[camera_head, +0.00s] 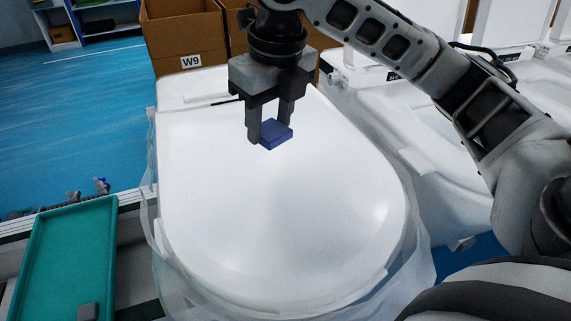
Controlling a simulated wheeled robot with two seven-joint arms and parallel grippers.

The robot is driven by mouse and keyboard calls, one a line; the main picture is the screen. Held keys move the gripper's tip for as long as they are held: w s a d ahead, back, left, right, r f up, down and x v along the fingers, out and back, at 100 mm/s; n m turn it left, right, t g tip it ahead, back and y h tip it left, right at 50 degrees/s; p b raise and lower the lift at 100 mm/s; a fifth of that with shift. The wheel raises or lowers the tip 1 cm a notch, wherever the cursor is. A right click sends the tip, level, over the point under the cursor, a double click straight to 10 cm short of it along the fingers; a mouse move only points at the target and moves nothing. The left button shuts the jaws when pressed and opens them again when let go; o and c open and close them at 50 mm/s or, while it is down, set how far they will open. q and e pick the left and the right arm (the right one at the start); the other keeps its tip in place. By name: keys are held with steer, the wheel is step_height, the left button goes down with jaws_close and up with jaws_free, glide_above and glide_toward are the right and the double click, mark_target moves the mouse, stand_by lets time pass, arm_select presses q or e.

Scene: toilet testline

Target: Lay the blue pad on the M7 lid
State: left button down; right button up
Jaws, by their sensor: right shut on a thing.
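The blue pad (276,134) is a small dark blue block. My right gripper (269,130) points down and is shut on it. The gripper and pad are over the upper middle of a large white toilet lid (270,220). I cannot tell whether the pad touches the lid or hangs just above it. No M7 label is readable on this lid. My left gripper is not in view.
A green tray (65,255) with a small grey block (87,312) lies at the left. Cardboard boxes, one labelled W9 (190,61), stand behind the lid. Another white toilet (440,130) stands at the right. Clear plastic wrap surrounds the near toilet.

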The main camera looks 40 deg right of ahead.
mark_target(284, 183)
steer(key=s+f, duration=0.1)
steer(key=f, duration=0.1)
steer(key=s+f, duration=0.2)
steer(key=shift+d, duration=0.2)
steer(key=f, duration=0.3)
steer(key=shift+s, duration=0.35)
steer(key=shift+f, duration=0.3)
steer(key=shift+f, duration=0.15)
steer(key=o, duration=1)
steer(key=shift+c, duration=0.2)
step_height(284, 183, up, 12)
steer(key=s, duration=0.1)
steer(key=shift+s+d, duration=0.2)
steer(key=shift+s, duration=0.15)
